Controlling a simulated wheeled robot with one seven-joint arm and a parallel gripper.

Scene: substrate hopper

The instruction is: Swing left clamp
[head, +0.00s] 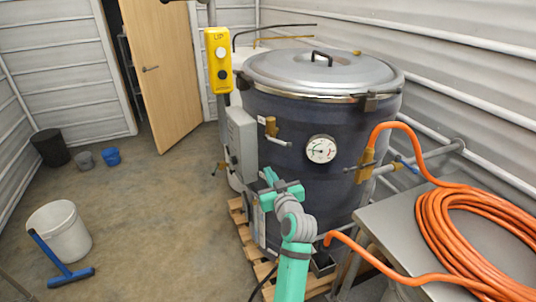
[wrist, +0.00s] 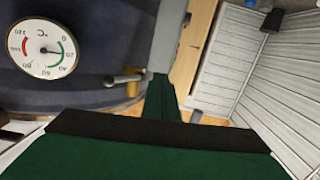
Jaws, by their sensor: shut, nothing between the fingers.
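The large dark blue vessel (head: 325,205) has a grey round lid (head: 310,70). A dark clamp (head: 371,102) sits on the lid rim at the front right. At the rim's left side, a small grey piece (head: 243,80) shows beside the yellow control box; I cannot tell whether it is the left clamp. My gripper (head: 270,179) is in front of the vessel's lower left side, below the rim and the brass valve (head: 271,127). In the wrist view, my gripper (wrist: 160,92) is shut and empty, with the dial and valve at upper left. No clamp shows there.
A yellow control box (head: 218,60) stands left of the lid, above a grey box (head: 241,145). A dial (head: 321,149) is on the vessel's front. An orange hose (head: 455,240) coils on the metal table (head: 390,225) at right.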

